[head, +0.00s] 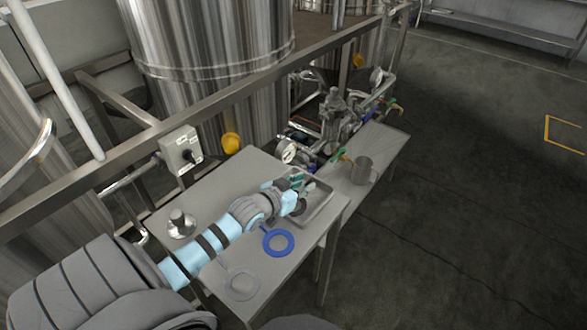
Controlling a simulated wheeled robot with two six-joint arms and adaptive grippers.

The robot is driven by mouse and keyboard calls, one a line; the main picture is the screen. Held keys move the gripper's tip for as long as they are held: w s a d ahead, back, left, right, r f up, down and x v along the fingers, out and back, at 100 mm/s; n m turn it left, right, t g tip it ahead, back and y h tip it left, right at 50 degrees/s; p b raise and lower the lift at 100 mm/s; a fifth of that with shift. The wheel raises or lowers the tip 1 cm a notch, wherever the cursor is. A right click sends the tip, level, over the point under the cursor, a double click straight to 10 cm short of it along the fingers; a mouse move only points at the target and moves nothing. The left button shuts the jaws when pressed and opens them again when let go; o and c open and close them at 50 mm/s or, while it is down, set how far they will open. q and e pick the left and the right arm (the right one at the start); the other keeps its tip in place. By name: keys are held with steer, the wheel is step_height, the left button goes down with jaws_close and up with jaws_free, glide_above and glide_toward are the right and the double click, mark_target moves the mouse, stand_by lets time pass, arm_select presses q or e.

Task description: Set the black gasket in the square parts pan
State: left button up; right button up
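The square parts pan (324,212) is a shallow grey metal tray at the right end of the near table. My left gripper (298,184) is over the pan's left side. A dark rounded shape, apparently the black gasket (299,207), shows just below the gripper, partly covered by it. I cannot tell whether it is held or rests on the pan floor. The fingers are too small and overlapped to read as open or shut. My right gripper is not in view.
A blue ring gasket (267,244) and a pale grey ring gasket (240,297) lie on the table (222,187) near my forearm. A metal fitting (181,220) stands at the left. A metal jug (361,171) and pipework with valves (335,118) are beyond the pan.

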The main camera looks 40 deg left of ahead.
arm_select(q)
steer(key=p+v, duration=0.1)
steer(key=v, duration=0.2)
steer(key=p+v, duration=0.2)
steer(key=v, duration=0.2)
steer(key=p+v, duration=0.2)
steer(key=v, duration=0.2)
steer(key=shift+r, duration=0.3)
steer(key=shift+s+p, duration=0.25)
steer(key=shift+p, duration=0.05)
steer(key=shift+f, duration=0.1)
